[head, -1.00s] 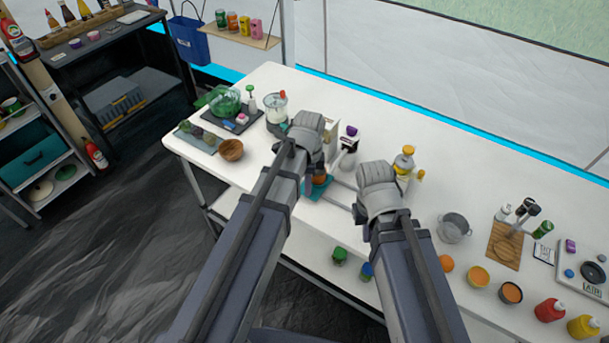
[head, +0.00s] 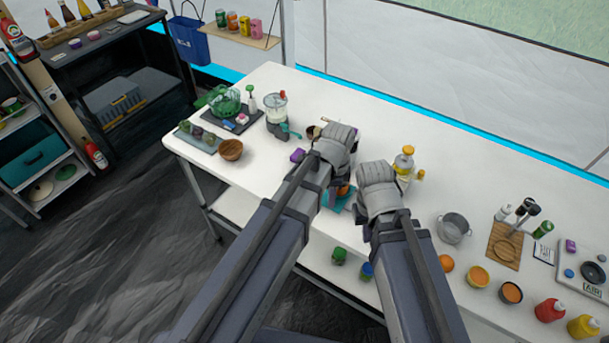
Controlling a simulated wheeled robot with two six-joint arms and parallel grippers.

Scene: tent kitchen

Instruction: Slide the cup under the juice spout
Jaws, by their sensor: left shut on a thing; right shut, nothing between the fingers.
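My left gripper (head: 337,188) is low over the worktop, its fingertips mostly hidden by its own wrist. It is shut on a small orange-topped thing, which I take to be the cup (head: 344,189); its shape is mostly hidden. A teal piece (head: 346,204) shows just beneath it. To the right stands a yellow-and-clear dispenser (head: 404,163) with a yellow part at its right side, probably the juice spout. My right gripper (head: 377,188) is shut and empty in front of the dispenser, hiding its lower part. The cup is left of the dispenser, apart from it.
A metal pot (head: 453,228), orange bowls (head: 478,276) and a wooden board (head: 503,246) are at the right. The white worktop (head: 400,120) behind the dispenser is clear.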

